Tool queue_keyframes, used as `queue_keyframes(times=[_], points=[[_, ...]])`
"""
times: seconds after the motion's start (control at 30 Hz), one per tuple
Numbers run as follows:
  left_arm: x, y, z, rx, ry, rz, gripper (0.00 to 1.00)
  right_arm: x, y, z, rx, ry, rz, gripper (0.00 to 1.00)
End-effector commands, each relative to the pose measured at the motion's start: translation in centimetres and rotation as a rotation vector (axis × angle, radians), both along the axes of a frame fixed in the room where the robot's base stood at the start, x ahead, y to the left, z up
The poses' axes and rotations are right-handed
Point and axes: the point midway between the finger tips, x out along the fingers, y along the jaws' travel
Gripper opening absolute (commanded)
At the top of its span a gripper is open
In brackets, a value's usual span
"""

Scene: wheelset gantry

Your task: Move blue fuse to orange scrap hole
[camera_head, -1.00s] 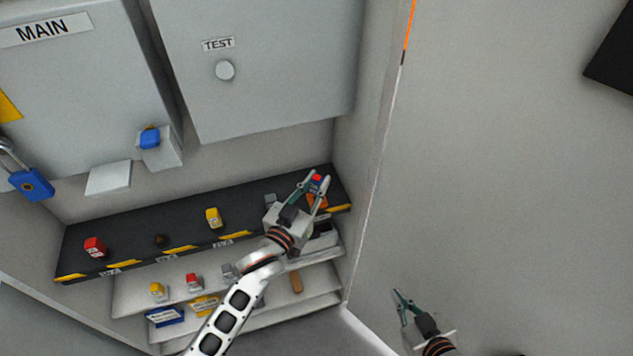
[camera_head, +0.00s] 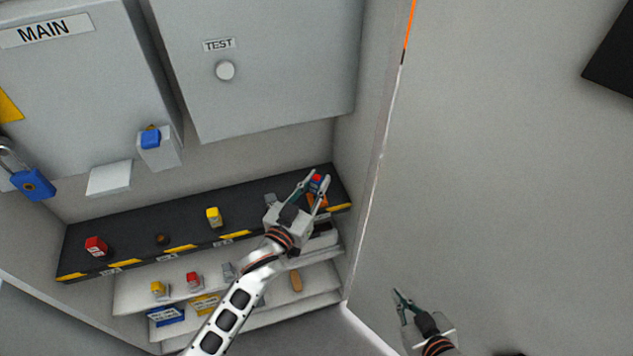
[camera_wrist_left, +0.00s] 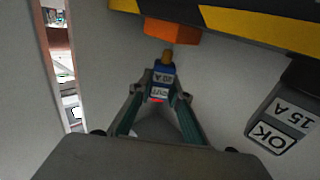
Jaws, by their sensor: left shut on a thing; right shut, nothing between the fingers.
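The blue fuse (camera_wrist_left: 161,78) has a label, a brass tip and a red spot at its near end. My left gripper (camera_head: 317,181) is shut on it, as the left wrist view shows. In the head view, the blue fuse (camera_head: 316,179) shows between the fingertips at the right end of the dark shelf. The orange scrap hole's block (camera_head: 318,201) is partly covered by the gripper. In the left wrist view, the orange block (camera_wrist_left: 172,33) is just beyond the brass tip; its opening is hidden. My right gripper (camera_head: 404,298) is shut and empty, away from the shelf.
The dark shelf (camera_head: 128,230) holds a red fuse (camera_head: 96,246) and a yellow fuse (camera_head: 213,217). A grey fuse (camera_wrist_left: 275,125) is close to my left gripper. Lower shelves hold more fuses and boxes. A wall (camera_head: 500,180) bounds the right side.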

Motion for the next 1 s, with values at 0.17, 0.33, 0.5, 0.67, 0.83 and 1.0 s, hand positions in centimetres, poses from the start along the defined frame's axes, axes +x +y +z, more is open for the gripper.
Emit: queue_keyframes(times=[0.17, 0.33, 0.5, 0.67, 0.83, 1.0], points=[[0.0, -0.01, 0.05, -0.001, 0.0, 0.0, 0.0, 0.05, 0.02, 0.21, 0.001, -0.002, 0.0, 0.0], [0.0, -0.01, 0.08, -0.001, 0.0, 0.0, 0.0, 0.13, 0.04, 0.66, 0.002, -0.005, 0.001, 0.0], [0.0, -0.01, 0.02, 0.0, 0.0, 0.0, 0.0, 0.18, 0.05, 0.76, 0.002, -0.007, 0.0, 0.0], [0.0, -0.01, -0.01, 0.0, 0.0, 0.0, 0.0, 0.17, 0.05, 0.71, 0.002, -0.007, 0.0, 0.0], [0.01, -0.02, -0.27, 0.0, -0.001, 0.0, 0.0, 0.13, 0.04, 0.42, 0.002, -0.005, 0.001, 0.0], [0.03, -0.01, -0.66, 0.0, -0.001, 0.0, 0.0, 0.03, 0.02, -0.1, 0.0, -0.001, 0.0, 0.0]])
